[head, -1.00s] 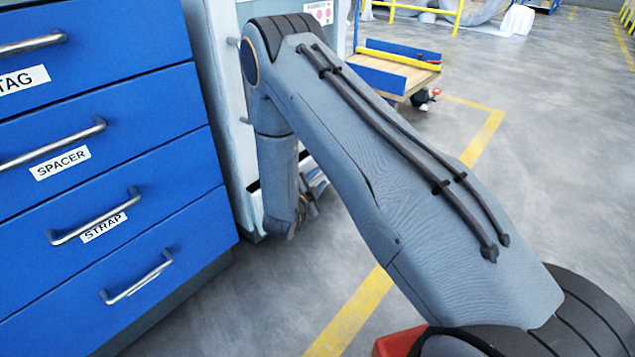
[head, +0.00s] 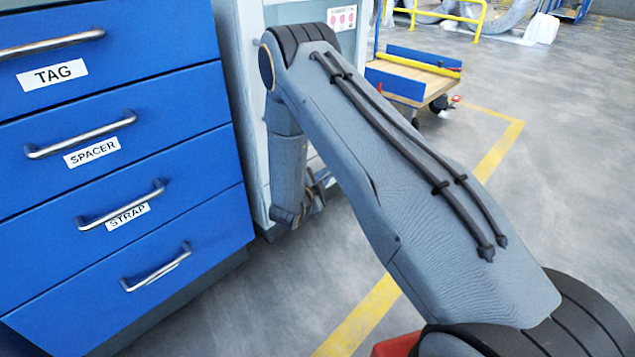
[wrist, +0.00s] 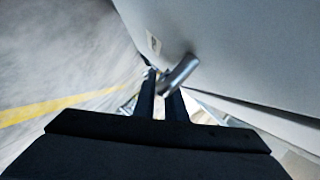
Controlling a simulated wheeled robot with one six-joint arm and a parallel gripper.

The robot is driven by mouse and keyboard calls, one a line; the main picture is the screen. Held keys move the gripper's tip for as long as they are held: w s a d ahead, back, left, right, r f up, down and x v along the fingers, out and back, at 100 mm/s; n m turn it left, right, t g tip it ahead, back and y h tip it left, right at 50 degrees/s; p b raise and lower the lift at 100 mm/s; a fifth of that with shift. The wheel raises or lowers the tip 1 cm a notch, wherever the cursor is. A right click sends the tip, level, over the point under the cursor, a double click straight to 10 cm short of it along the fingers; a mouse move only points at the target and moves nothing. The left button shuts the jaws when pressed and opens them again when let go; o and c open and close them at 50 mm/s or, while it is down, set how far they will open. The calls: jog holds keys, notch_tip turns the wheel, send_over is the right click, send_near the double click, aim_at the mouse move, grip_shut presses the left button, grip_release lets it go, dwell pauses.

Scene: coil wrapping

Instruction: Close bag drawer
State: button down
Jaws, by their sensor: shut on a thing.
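In the wrist view, my gripper (wrist: 161,85) is shut on a short round metal bar handle (wrist: 181,72). The handle stands out from a pale grey drawer front (wrist: 225,45), which has a small label (wrist: 153,42) too small to read. In the head view, my arm reaches down beside a light grey cabinet (head: 238,90). The fingers and the held handle are mostly hidden there behind my wrist and arm. I cannot tell how far the held drawer stands out.
A blue drawer cabinet (head: 120,100) with drawers labelled TAG, SPACER and STRAP stands at the left, its visible drawers looking flush. A wooden cart (head: 415,75) with blue ends stands behind my arm. Open floor with yellow lines (head: 500,150) lies at the right.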

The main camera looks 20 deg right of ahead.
jog(key=shift+w+a, duration=0.1)
jog(key=shift+w, duration=0.1)
jog(key=c, duration=1.8)
grip_release()
jog(key=shift+r, duration=0.1)
jog(key=p+v, duration=0.3)
jog(key=v, duration=0.4)
jog(key=shift+s+a+p, duration=0.2)
jog(key=shift+s+p, duration=0.15)
